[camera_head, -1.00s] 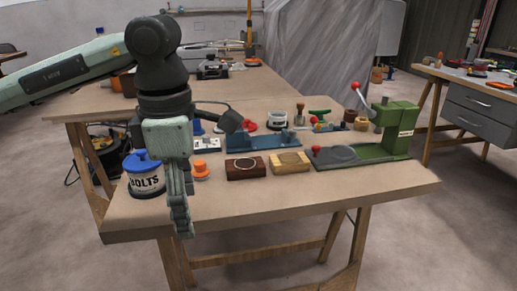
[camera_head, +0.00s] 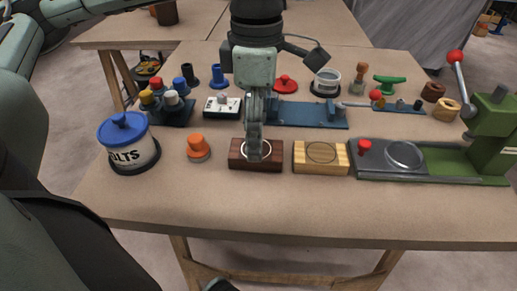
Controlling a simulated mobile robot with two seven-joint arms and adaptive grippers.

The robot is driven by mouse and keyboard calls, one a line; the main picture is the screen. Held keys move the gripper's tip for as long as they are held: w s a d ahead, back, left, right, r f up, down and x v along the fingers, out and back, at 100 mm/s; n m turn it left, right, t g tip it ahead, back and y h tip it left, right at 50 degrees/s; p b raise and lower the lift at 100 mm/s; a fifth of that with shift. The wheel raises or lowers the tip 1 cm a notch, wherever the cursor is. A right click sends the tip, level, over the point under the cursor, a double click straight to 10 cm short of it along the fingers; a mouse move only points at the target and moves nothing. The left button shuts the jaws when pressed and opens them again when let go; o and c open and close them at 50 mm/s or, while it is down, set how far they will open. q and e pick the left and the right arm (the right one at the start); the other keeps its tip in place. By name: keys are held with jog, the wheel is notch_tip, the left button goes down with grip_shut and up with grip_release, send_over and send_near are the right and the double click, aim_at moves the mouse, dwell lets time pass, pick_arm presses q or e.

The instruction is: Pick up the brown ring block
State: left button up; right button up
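The dark brown block (camera_head: 239,157) with a pale ring on its top lies at the front middle of the table. My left gripper (camera_head: 254,152) points straight down over it, its fingers covering the middle of the block and part of the ring. The fingers are seen edge-on, so I cannot tell whether they are open or shut, or whether they touch the block. A light wooden block (camera_head: 321,158) with a dark circle lies just to its right. My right gripper is not in view.
An orange knob (camera_head: 198,148) and a blue-lidded bolts tin (camera_head: 128,142) stand to the left. A green press (camera_head: 490,150) with a red-knobbed lever is at the right. A blue fixture (camera_head: 310,115) lies behind the blocks. The table's front strip (camera_head: 300,208) is clear.

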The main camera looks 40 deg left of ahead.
pick_arm(q)
jog(key=f, duration=0.3)
jog(key=shift+a+f, duration=0.2)
jog(key=shift+f, duration=0.55)
jog(key=shift+c, duration=1.3)
jog(key=c, duration=1)
jog(key=shift+c, duration=0.2)
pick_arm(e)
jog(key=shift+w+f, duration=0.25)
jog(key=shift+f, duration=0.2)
